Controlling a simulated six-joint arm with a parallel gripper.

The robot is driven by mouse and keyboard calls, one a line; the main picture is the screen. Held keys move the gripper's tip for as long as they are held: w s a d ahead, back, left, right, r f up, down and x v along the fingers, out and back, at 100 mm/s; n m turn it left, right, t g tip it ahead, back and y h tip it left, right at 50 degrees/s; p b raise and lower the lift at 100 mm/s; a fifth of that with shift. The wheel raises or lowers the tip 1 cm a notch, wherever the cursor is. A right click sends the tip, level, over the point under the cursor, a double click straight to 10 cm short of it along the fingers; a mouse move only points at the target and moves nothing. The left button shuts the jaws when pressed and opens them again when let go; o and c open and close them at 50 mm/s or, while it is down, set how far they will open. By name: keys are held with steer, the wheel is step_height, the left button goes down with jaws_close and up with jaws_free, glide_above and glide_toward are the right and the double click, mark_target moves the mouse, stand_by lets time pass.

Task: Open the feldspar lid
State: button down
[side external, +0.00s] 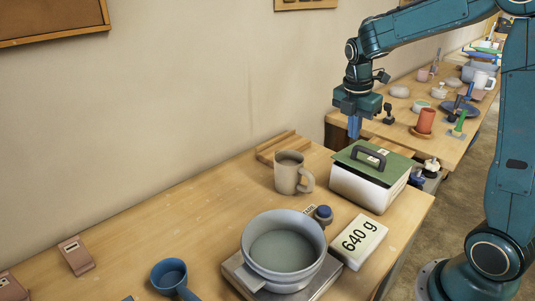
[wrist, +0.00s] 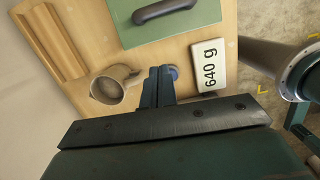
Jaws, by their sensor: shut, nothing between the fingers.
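A green lid (side external: 350,153) with a dark arched handle (side external: 369,156) lies flat on a pale box (side external: 366,189) at the table's far right end. It looks closed. A small label sits by the handle, too small to read. In the wrist view the lid (wrist: 207,17) and handle (wrist: 163,11) show at the top edge, partly cut off. My gripper (side external: 354,132) is shut and empty, pointing down, and appears just behind the lid's far corner in the side view. In the wrist view its fingertips (wrist: 160,72) are apart from the lid.
A beige mug (side external: 288,173) stands left of the box, near a wooden rack (side external: 275,146). A 640 g block (side external: 358,241) and a grey pot (side external: 283,218) on a scale are in front. Another table (side external: 400,128) with crockery stands behind.

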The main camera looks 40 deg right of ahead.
mark_target(355, 163)
steer(key=shift+w+f+n, duration=0.1)
steer(key=shift+f+n, duration=0.1)
steer(key=shift+n, duration=0.3)
steer(key=shift+f, duration=0.1)
steer(key=d+f, duration=0.1)
steer(key=f, duration=0.1)
steer(key=d+f, duration=0.2)
steer(key=f, duration=0.1)
steer(key=d+f, duration=0.1)
steer(key=f, duration=0.2)
steer(key=shift+d+f, duration=0.1)
steer(key=shift+d, duration=0.05)
steer(key=shift+d+r, duration=0.25)
steer(key=shift+d, duration=0.2)
